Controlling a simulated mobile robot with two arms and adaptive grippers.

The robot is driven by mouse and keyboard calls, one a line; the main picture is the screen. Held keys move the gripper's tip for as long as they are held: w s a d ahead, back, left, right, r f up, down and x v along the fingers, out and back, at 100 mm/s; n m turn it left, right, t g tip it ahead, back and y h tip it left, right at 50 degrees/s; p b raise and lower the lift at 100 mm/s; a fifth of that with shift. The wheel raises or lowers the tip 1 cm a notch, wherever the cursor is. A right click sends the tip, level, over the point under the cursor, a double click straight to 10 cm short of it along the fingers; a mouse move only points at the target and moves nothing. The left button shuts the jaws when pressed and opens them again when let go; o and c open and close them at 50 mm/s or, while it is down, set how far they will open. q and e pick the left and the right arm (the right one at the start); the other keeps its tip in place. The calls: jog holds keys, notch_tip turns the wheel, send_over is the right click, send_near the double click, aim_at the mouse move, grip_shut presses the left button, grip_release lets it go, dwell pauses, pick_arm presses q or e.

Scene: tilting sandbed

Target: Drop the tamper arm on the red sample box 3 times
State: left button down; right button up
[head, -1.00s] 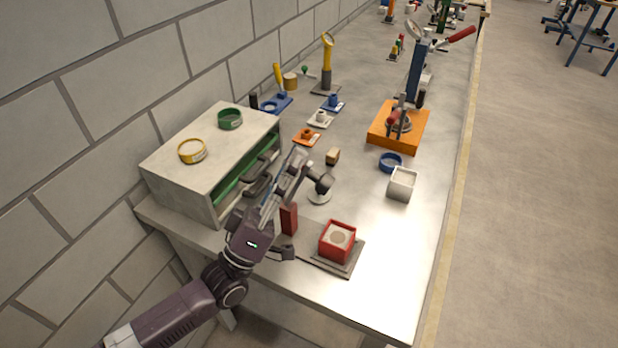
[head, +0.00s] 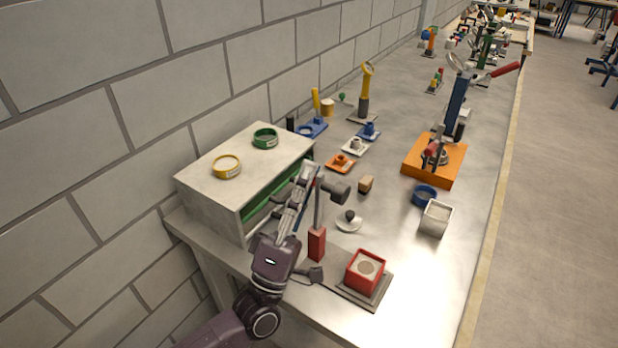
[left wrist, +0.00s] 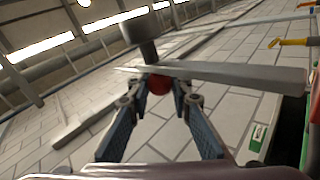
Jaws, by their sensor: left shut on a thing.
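The red sample box (head: 365,272), filled with pale material, sits on a dark base plate at the table's near end. The red post (head: 316,243) stands on its left. The tamper arm (head: 319,207) is swung steeply up, and its dark cylindrical head (head: 337,190) is in the air, apart from the box. My left gripper (head: 308,172) is up beside the arm. In the left wrist view the left gripper (left wrist: 158,90) is shut on the arm's red knob (left wrist: 158,84), with the grey bar and dark head (left wrist: 140,32) just beyond. My right gripper does not show.
A grey cabinet (head: 205,187) with green drawers stands close behind my left gripper, against the wall. The table's front edge is near.

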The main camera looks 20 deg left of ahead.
pick_arm(q)
jog(key=shift+a, duration=0.1)
jog(key=c, duration=1.7)
grip_release()
jog(key=shift+a, duration=0.1)
jog(key=shift+c, duration=0.2)
jog(key=v, duration=1.2)
